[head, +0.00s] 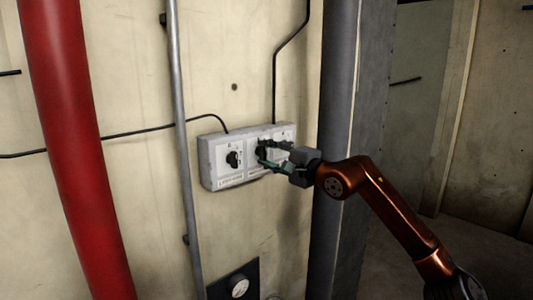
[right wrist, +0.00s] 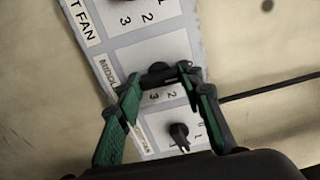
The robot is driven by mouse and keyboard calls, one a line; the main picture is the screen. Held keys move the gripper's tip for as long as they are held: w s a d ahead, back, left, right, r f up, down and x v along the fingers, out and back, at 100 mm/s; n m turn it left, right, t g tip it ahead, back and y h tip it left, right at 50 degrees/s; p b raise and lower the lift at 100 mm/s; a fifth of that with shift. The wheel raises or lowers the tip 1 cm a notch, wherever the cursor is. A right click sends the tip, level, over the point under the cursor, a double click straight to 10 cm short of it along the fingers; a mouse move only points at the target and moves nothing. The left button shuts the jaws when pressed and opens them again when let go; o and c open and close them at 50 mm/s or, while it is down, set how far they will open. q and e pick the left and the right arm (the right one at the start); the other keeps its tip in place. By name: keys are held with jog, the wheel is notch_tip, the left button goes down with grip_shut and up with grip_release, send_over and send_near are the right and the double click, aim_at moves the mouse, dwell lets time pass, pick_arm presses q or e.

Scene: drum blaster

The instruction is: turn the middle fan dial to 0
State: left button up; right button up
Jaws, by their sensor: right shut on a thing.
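A pale grey control box (head: 214,165) with a row of black dials is fixed to the wall in the head view. My right gripper (head: 268,154) reaches it from the right and is shut on the middle fan dial (head: 261,152). In the right wrist view, the middle dial (right wrist: 158,69) shows between the fingertips of the right gripper (right wrist: 160,78), beside the label starting "MIDDL". The numbers 2 and 3 show near it; its pointer setting cannot be read. The left dial (head: 233,159) is uncovered. The right-hand part of the box is partly behind my gripper. My left gripper is out of view.
A thin grey pipe (head: 184,150) runs upright just left of the box, and a thick red pipe (head: 75,150) stands farther left. A dark grey column (head: 338,90) stands close to the right. A gauge (head: 240,287) sits below. Black cables cross the wall.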

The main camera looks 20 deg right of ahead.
jog(key=shift+f+n, duration=0.1)
jog(key=shift+n, duration=0.2)
jog(key=o, duration=1.2)
jog(key=shift+c, duration=0.2)
jog(key=v, duration=1.2)
